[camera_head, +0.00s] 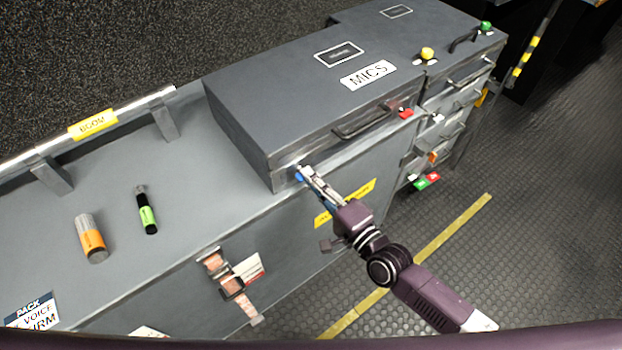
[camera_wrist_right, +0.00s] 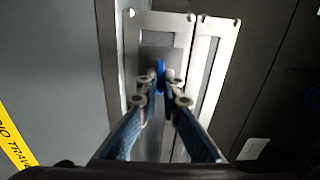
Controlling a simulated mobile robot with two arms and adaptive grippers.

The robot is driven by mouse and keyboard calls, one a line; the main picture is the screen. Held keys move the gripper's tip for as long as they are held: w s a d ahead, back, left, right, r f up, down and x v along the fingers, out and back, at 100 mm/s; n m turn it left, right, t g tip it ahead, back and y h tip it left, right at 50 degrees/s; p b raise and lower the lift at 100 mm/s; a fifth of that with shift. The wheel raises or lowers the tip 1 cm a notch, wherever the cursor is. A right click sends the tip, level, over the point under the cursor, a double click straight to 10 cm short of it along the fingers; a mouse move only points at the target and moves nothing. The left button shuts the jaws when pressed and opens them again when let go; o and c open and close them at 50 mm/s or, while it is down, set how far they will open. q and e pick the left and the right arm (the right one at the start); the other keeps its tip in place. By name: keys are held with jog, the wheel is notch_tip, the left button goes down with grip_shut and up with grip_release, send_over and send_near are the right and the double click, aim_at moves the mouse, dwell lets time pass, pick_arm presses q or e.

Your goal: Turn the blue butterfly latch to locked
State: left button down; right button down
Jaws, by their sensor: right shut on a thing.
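The blue butterfly latch (camera_head: 299,176) is on the front of the grey MICS case (camera_head: 262,126), near its left front corner. Its blue wing also shows in the right wrist view (camera_wrist_right: 161,74), in front of a metal plate (camera_wrist_right: 200,60). My right gripper (camera_head: 304,174) reaches it from the front right. In the right wrist view its fingertips (camera_wrist_right: 161,83) are shut on the blue wing, one on each side. The fingers hide much of the latch in the head view. My left gripper is not in view.
The case stands on a grey bench (camera_head: 185,160) with an orange-banded cylinder (camera_head: 92,240) and a green-labelled cylinder (camera_head: 147,212). A strap buckle (camera_head: 230,283) hangs on the bench front. Drawers with coloured knobs (camera_head: 427,54) stand at right. The ribbed floor (camera_head: 530,240) is clear.

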jog(key=shift+w+r, duration=0.1)
jog(key=shift+r, duration=0.05)
dwell(0.4)
jog(key=c, duration=2.1)
grip_release()
jog(key=v, duration=1.2)
